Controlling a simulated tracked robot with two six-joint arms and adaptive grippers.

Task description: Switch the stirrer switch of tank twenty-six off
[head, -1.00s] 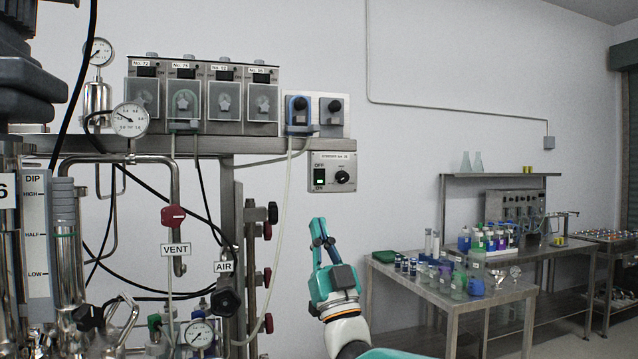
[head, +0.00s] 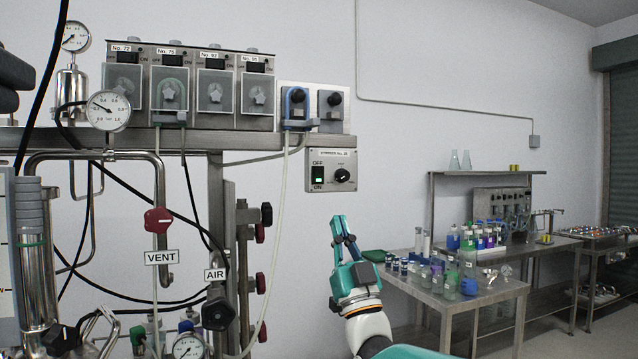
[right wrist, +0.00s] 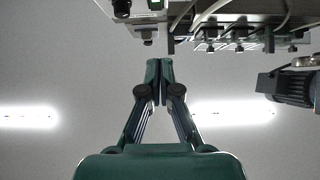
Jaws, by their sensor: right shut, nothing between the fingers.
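The stirrer box (head: 331,170) hangs below the right end of the shelf, with a label on top whose number is too small to read surely. Its switch (head: 318,178) sits on the left between OFF above and ON below, and a green light shows on it. A black knob (head: 342,175) is to its right. My right gripper (head: 343,230) is shut and empty, pointing up, below and right of the box and apart from it. In the right wrist view its fingers (right wrist: 159,72) are together, with the equipment along the top. My left gripper is not in view.
Pumps (head: 190,85) line the shelf (head: 250,143) above. Pipes, hoses, a red VENT valve (head: 158,221) and black valve handles crowd the left. A steel table (head: 490,300) with bottles stands at the right. The wall right of the box is clear.

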